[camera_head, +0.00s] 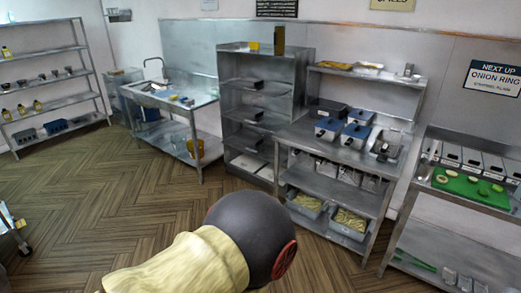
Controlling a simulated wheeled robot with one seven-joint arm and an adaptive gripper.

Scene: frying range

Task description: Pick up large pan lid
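I cannot make out a large pan lid in this view. Part of my own arm shows at the bottom middle, a cream link and a dark rounded joint with a red disc, and it hides the floor behind it. My gripper is not in view.
A steel shelf rack (47,83) with bottles and bowls stands at the left. A sink table (150,96) and a tall steel rack (265,48) line the back wall. A steel prep table (335,152) holds bins. A green board (470,187) lies at the right. The wooden floor (90,190) is clear at centre left.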

